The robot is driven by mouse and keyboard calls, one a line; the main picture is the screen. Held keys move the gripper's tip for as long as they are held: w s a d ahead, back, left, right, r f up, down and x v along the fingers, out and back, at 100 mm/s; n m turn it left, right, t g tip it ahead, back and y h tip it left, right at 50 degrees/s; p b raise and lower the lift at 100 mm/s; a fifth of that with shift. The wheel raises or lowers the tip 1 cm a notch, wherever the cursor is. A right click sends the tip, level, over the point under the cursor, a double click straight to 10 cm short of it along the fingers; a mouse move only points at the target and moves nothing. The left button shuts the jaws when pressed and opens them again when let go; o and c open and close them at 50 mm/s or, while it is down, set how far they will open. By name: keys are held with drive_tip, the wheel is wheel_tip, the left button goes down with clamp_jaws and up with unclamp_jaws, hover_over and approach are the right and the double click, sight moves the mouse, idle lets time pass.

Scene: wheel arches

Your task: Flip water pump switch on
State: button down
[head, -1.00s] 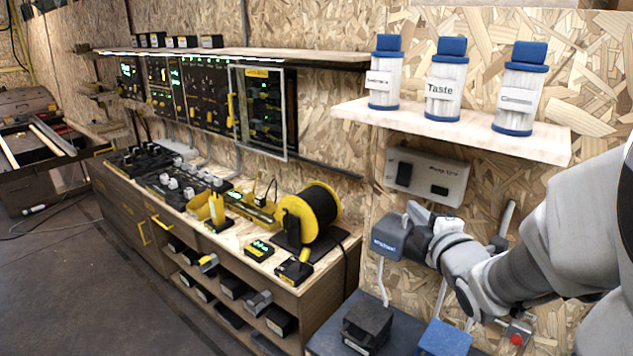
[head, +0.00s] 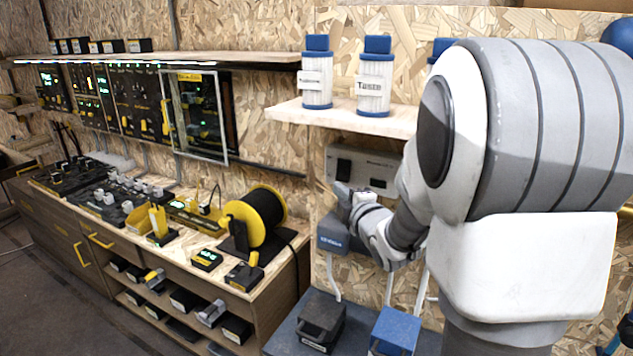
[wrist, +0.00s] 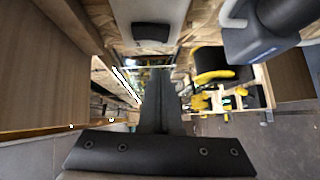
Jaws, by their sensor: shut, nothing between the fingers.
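A light grey switch box (head: 362,152) is fixed to the chipboard wall below the filter shelf. It has a dark rocker (head: 343,168) on its left and a smaller dark part (head: 378,184) on its right. My gripper (head: 342,190) is shut and empty, just below the left rocker in the head view; contact cannot be told. In the wrist view my shut fingers (wrist: 159,88) point up the picture, towards the box (wrist: 150,9) and one dark rocker (wrist: 150,33). A blue-grey labelled pump unit (head: 331,236) is below my gripper; it also shows in the wrist view (wrist: 258,38).
White filters with blue caps (head: 373,80) stand on a shelf (head: 340,117) above the box. A yellow cable reel (head: 255,218) stands on the workbench to the left. Dark and blue blocks (head: 397,330) are below. My arm hides the right side.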

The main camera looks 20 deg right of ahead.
sight(338, 178)
drive_tip(key=w+d, duration=0.2)
drive_tip(key=w, duration=0.3)
drive_tip(key=shift+d+f+p, duration=0.35)
drive_tip(key=shift+d, duration=0.05)
drive_tip(key=b, duration=0.1)
drive_tip(key=f+b, duration=0.1)
drive_tip(key=b, duration=0.1)
drive_tip(key=shift+w+d, duration=0.15)
drive_tip(key=shift+r+t, duration=0.25)
drive_tip(key=shift+t, duration=0.05)
drive_tip(key=shift+r, duration=0.1)
